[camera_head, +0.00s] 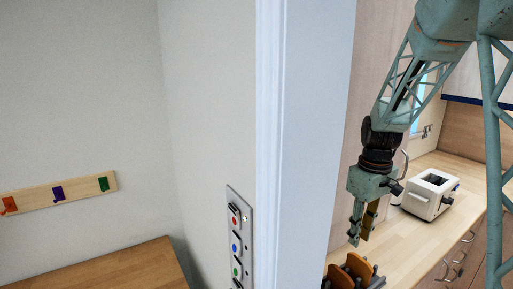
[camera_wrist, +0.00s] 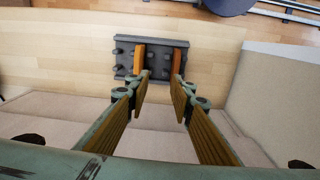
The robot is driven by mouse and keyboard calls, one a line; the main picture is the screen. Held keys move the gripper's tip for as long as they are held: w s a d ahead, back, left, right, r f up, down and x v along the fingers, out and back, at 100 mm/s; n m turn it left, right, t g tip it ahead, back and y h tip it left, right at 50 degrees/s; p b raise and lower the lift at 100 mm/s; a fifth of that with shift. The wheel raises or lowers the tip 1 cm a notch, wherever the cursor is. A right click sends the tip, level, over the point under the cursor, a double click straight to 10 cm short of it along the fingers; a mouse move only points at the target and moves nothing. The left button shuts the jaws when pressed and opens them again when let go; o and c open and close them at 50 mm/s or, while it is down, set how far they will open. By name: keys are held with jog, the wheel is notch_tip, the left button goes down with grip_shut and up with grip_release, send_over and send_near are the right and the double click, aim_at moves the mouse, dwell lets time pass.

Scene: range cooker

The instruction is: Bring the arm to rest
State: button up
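My gripper (camera_head: 362,238) hangs from the green arm on the right of the head view, fingers pointing down. In the wrist view my gripper (camera_wrist: 160,92) has its two wood-coloured finger pads apart, with nothing between them. It is open and empty. In the wrist view the fingertips lie in line with a dark rack (camera_wrist: 160,50) beyond them, which holds two orange upright pieces (camera_wrist: 139,58). In the head view the orange pieces (camera_head: 360,267) stand below the fingertips, with a gap visible between.
A white toaster (camera_head: 432,196) stands on the wooden counter (camera_head: 405,235) right of my gripper. A white wall edge (camera_head: 305,130) stands left of the arm. A panel with coloured buttons (camera_head: 237,240) and a hook rail (camera_head: 60,194) are on the walls further left.

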jog(key=s+a+r+m+t+b, duration=0.15)
jog(key=s+a+r, duration=0.25)
jog(key=s+r, duration=0.4)
jog(key=s+a+r+m+t+b, duration=0.1)
jog(key=s+a+r+b, duration=0.3)
jog(key=s, duration=0.6)
jog(key=s+a+m+t+b, duration=0.1)
jog(key=s+a+m+b, duration=0.1)
jog(key=s, duration=1.9)
jog(key=shift+s+a+r+m, duration=0.15)
jog(key=shift+a+r+m, duration=0.3)
jog(key=shift+a+m, duration=0.2)
jog(key=shift+d, duration=0.15)
